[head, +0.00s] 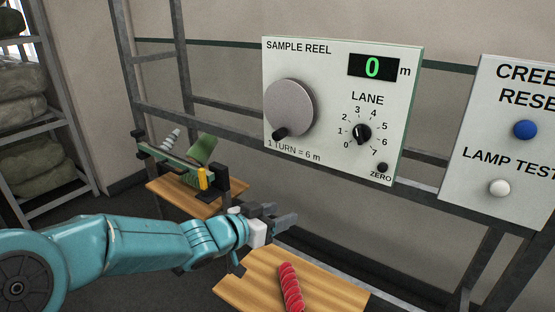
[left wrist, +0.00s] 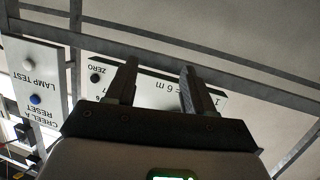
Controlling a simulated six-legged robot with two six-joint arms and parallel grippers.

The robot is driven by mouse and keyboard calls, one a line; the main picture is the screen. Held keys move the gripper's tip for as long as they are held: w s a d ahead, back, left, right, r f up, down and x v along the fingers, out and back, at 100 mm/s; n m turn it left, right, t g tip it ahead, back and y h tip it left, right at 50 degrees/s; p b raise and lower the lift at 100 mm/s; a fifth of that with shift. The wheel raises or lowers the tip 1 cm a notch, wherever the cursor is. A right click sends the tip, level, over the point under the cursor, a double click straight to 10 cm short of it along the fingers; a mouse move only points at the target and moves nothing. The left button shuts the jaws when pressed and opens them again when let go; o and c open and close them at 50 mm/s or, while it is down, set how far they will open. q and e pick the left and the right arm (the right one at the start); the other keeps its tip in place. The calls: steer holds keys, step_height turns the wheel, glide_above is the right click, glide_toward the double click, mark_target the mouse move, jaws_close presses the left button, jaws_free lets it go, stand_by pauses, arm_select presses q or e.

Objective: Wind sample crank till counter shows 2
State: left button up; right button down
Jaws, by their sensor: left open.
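The sample reel panel (head: 330,70) is a white board on the frame. Its round grey crank disc (head: 289,108) has a dark handle knob (head: 280,133) at its lower left. The counter (head: 373,67) reads a green 0 m. Print under the disc says 1 turn = 6 m. My left gripper (head: 284,222) is open and empty, below the panel and apart from the crank. In the left wrist view the panel (left wrist: 150,88) appears upside down beyond the open fingers (left wrist: 160,85), and the disc is not seen there. My right gripper is not in view.
A lane dial (head: 362,133) and a zero button (head: 382,167) share the panel. A creel panel (head: 515,140) with blue and white buttons is at right. Wooden shelves hold a red yarn cone (head: 290,287) and a small device (head: 200,175). Metal frame bars run behind.

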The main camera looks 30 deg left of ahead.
mark_target(275, 137)
arm_select(q)
steer(key=s+a+r+t+y, duration=0.1)
steer(key=s+a+r+t, duration=0.15)
steer(key=r, duration=0.45)
steer(key=s+a+r+t+y, duration=0.1)
steer(key=s+a+r+y, duration=0.1)
steer(key=s+a+r, duration=0.35)
steer(key=w, duration=0.6)
steer(key=w+d+r+p, duration=0.1)
steer(key=w, duration=0.5)
steer(key=w+p, duration=0.1)
steer(key=w, duration=0.5)
steer(key=shift+d+r, duration=0.2)
steer(key=shift+d, duration=0.1)
jaws_close()
